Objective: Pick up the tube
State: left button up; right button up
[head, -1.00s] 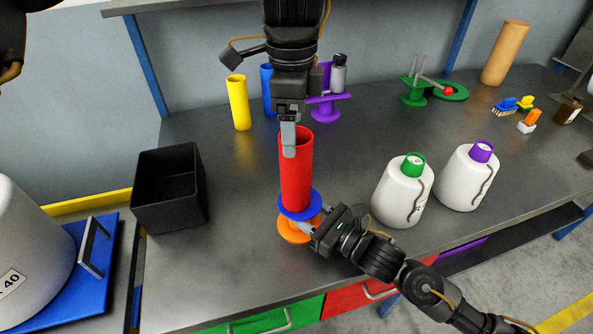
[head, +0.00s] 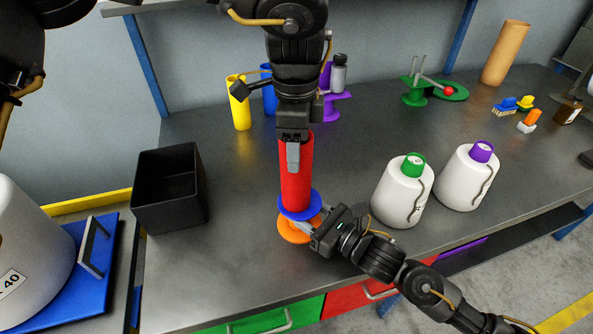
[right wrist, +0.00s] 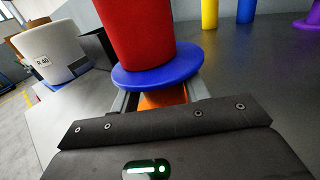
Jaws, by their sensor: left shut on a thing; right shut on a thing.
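A red tube (head: 296,190) stands upright on a stand with a blue disc (head: 300,206) and an orange base (head: 292,232) near the table's front. The tube's lower part also shows in the right wrist view (right wrist: 138,38). My left gripper (head: 293,160) comes down from above and is shut on the tube's upper part. One finger shows on the near side; the other finger and most of the tube's rim are hidden. My right gripper (head: 312,230) is shut on the stand below the blue disc; in the right wrist view its fingers flank the orange part (right wrist: 163,97).
A black bin (head: 168,212) is at left on the grey table (head: 235,270). White bottles with green (head: 402,195) and purple (head: 465,180) caps stand at right. Yellow (head: 239,104) and blue (head: 268,92) tubes and a purple stand (head: 328,110) are behind. Clear table lies between bin and stand.

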pick_arm(q)
jog(key=shift+c, duration=1)
notch_tip(320, 180, up, 10)
pick_arm(e)
jog(key=o, duration=1.3)
